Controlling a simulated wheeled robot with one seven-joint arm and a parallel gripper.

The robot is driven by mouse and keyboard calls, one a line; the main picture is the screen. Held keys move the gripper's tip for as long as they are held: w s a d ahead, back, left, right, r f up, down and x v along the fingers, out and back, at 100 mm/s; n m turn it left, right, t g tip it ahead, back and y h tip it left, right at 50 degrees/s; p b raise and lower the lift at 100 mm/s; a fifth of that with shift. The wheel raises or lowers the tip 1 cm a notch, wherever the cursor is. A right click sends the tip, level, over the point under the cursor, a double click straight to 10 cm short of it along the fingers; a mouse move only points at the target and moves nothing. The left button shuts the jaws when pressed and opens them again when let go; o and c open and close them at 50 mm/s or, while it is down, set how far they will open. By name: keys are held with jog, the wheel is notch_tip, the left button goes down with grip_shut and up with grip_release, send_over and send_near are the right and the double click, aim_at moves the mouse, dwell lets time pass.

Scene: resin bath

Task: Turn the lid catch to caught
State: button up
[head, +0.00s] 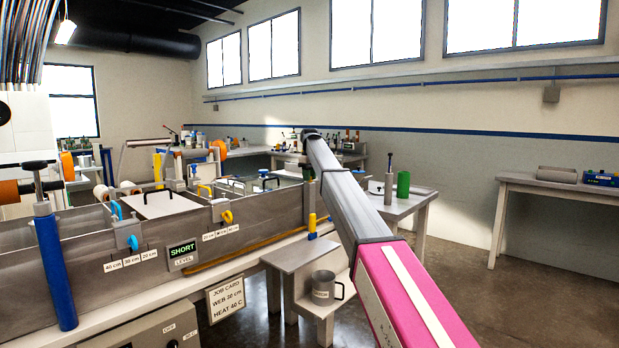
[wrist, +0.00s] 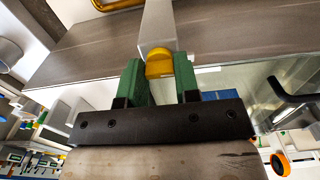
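In the wrist view a yellow rounded tab (wrist: 159,57), which looks like the lid catch, sits at the end of a grey metal strip (wrist: 158,22) by the bath's edge. The two green fingers of my gripper (wrist: 160,72) stand on either side of it, and the tab fills the gap between their tips. In the head view my arm reaches away to the bath's far right side, and my gripper (head: 308,176) shows only as a small green and dark shape. The catch is hidden there. A pale lid panel (head: 160,203) lies over the bath (head: 85,250).
The bath's front has a yellow knob (head: 227,217), a blue knob (head: 132,243) and a display reading SHORT (head: 183,254). A small stand (head: 300,253) and a grey mug (head: 323,287) are below my arm. The floor at right is clear.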

jog(key=shift+m, duration=0.4)
jog(key=m, duration=0.3)
jog(key=shift+m, duration=0.4)
jog(key=m, duration=0.8)
jog(key=shift+m, duration=2.4)
jog(key=o, duration=0.9)
